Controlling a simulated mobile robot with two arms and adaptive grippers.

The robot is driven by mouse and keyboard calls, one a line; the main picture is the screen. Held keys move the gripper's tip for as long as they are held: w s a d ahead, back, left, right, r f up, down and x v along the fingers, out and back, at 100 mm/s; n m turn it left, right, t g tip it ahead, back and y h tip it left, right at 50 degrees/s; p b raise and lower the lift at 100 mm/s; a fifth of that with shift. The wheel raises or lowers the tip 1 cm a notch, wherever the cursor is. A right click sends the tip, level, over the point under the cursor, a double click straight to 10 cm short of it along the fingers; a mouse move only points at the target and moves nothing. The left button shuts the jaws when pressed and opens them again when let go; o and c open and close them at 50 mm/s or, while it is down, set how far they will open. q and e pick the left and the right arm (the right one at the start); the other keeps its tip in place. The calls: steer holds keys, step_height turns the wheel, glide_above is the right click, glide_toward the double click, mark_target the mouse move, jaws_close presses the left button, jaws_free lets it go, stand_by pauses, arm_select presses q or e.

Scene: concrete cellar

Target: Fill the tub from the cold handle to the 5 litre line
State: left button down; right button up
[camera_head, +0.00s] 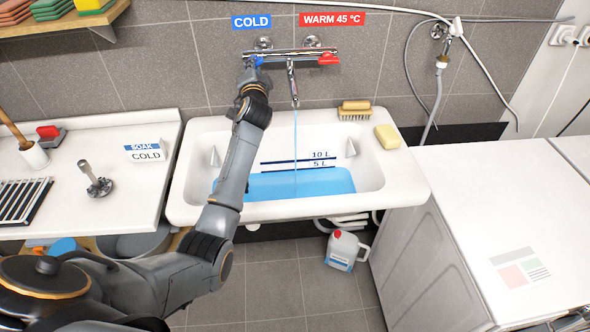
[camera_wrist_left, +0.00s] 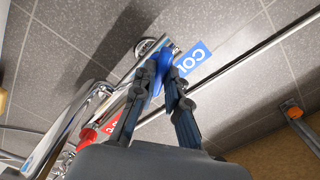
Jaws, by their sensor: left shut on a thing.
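The white tub (camera_head: 400,196) stands below the wall tap (camera_head: 291,75). A thin stream of water (camera_head: 295,135) runs from the spout into it. Blue water (camera_head: 300,184) covers its floor, and its far edge lies at or just under the 5 L line (camera_head: 283,168), with the 10 L line (camera_head: 290,160) above it. My left gripper (camera_head: 254,72) is shut on the blue cold handle (camera_head: 257,61), which also shows between the fingers in the left wrist view (camera_wrist_left: 161,76). The red warm handle (camera_head: 329,59) is free. My right gripper is not in view.
A brush (camera_head: 355,110) and a yellow sponge (camera_head: 387,136) lie on the tub's right rim. A counter (camera_head: 110,195) with a SOAK COLD sign (camera_head: 147,152) is at left. A white jug (camera_head: 344,250) stands on the floor. A white worktop (camera_head: 500,200) is at right.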

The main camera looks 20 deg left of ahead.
arm_select(q)
steer(key=m+p, duration=0.2)
steer(key=m, duration=0.2)
steer(key=shift+p, duration=0.3)
steer(key=shift+m+p, duration=0.4)
steer(key=shift+m, duration=0.3)
